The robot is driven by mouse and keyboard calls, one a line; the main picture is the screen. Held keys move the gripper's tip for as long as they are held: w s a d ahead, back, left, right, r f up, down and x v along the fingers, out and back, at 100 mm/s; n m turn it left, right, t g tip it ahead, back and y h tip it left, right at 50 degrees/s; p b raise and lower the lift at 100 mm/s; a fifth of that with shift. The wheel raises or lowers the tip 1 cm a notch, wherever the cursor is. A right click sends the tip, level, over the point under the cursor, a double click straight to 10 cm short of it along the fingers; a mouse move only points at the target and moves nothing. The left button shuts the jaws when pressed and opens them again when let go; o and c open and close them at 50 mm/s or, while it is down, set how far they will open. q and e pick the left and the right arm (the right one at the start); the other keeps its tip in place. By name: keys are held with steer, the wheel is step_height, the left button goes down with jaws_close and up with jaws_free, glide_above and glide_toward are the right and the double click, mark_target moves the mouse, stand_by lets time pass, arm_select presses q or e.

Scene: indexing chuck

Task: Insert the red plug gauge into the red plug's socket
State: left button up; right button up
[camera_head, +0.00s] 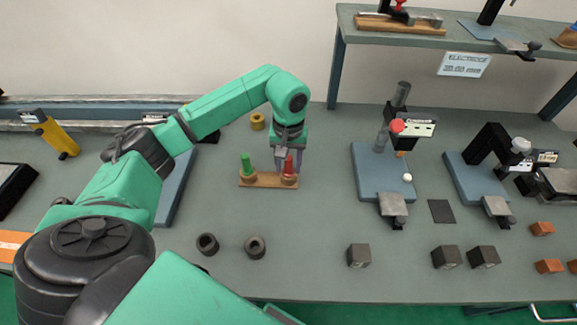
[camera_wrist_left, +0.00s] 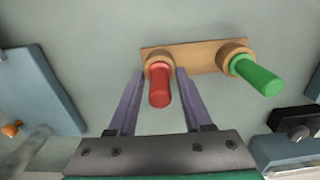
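The red plug gauge (camera_head: 288,167) stands upright at the right end of a small wooden stand (camera_head: 268,182), in a round wooden collar. In the left wrist view the red plug (camera_wrist_left: 160,86) points up toward the camera from its collar (camera_wrist_left: 158,56). My left gripper (camera_head: 289,168) is over it, pointing down. Its two fingers (camera_wrist_left: 160,75) are open on either side of the red plug, with a small gap visible on each side. The green plug (camera_head: 246,166) stands in the stand's left collar. Which socket is the red plug's is not clear. My right gripper is out of view.
Two dark ring-shaped parts (camera_head: 207,243) and (camera_head: 255,246) lie in front of the stand. A yellow ring (camera_head: 257,121) is behind it. Blue-based gauge stands (camera_head: 370,170) and several dark blocks (camera_head: 358,255) are to the right. The table around the wooden stand is clear.

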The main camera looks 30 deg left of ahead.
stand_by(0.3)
arm_select(q)
step_height(320, 180, up, 8)
steer(key=shift+w+r+b, duration=0.1)
steer(key=shift+r+b, duration=0.1)
steer(key=shift+b, duration=0.9)
step_height(320, 180, up, 6)
steer(key=p, duration=0.1)
